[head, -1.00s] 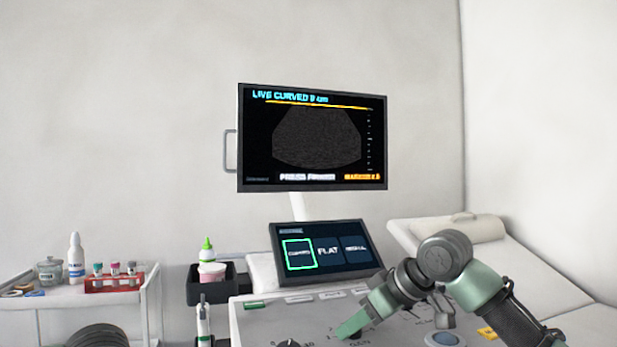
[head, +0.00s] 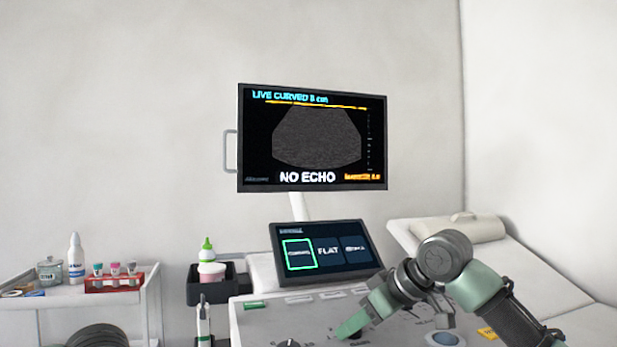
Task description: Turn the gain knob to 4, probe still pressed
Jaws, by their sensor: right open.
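My right gripper (head: 352,325) is over the console panel (head: 262,318), with its green fingers pointing down at the panel and open. A dark knob shows in part right under its fingertips, mostly hidden, and its setting cannot be read. Another black knob (head: 291,344) stands at the bottom edge, left of the gripper. The upper monitor (head: 315,135) reads "LIVE CURVED 8 cm" and "NO ECHO" under a grey fan image. The touch screen (head: 327,251) has its left tile outlined in green, beside "FLAT". My left gripper and any pressed probe are out of view.
A white cart (head: 60,300) at left holds a red tube rack (head: 115,283), a bottle (head: 76,258) and a jar (head: 50,272). A black bin (head: 212,292) with a green-tipped bottle is beside the console. An exam couch (head: 530,275) lies at right behind my arm.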

